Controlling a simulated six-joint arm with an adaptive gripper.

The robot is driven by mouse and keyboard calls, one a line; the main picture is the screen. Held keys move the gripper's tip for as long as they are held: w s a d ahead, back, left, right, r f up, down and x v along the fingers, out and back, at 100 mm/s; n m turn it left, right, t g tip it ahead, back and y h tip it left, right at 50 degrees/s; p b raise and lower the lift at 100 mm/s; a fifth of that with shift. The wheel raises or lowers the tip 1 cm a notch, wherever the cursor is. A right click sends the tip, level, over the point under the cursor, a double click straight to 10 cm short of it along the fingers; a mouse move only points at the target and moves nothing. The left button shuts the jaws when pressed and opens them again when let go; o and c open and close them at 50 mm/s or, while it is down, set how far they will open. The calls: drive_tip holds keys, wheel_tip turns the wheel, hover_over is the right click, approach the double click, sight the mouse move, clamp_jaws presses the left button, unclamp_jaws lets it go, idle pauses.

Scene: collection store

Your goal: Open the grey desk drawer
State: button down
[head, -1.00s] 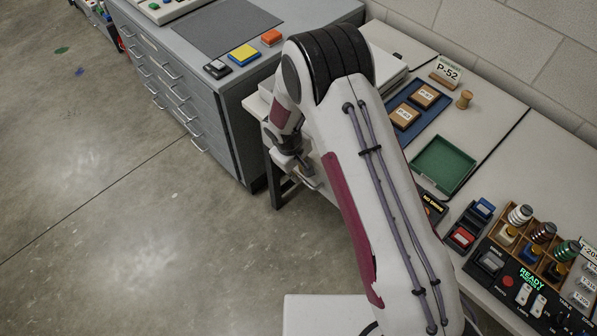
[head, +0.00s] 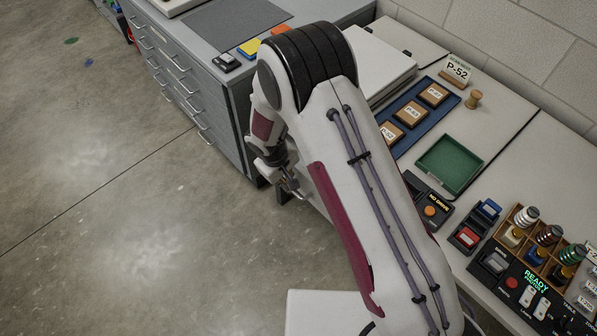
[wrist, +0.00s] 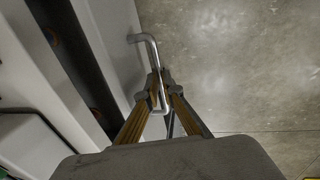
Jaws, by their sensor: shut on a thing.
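My gripper (wrist: 160,88) is shut on the silver bar handle (wrist: 146,39) of the grey desk drawer. In the wrist view the pale drawer front (wrist: 108,45) runs along the left of the handle. A dark gap lies behind that front, with small brownish round spots in it, and a pale desk surface lies beyond. The drawer stands partly out. In the head view my gripper (head: 287,186) is low at the desk's left edge. My arm hides most of the drawer there, and its contents cannot be made out.
The desk top bears a blue tray (head: 395,148) with labelled blocks, a green tray (head: 449,186), a P-52 sign (head: 456,70) and a control panel (head: 535,300). A grey drawer cabinet (head: 235,105) stands left of the desk. The floor (head: 120,220) in front is clear.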

drive_tip(key=s+a, duration=1.4)
drive_tip(key=shift+s+f, duration=0.15)
drive_tip(key=c, duration=2.4)
unclamp_jaws()
drive_tip(key=shift+c, duration=0.2)
wheel_tip(320, 180, up, 12)
drive_tip(key=s+a, duration=0.1)
drive_tip(key=shift+s+a, duration=0.25)
drive_tip(key=shift+a, duration=0.05)
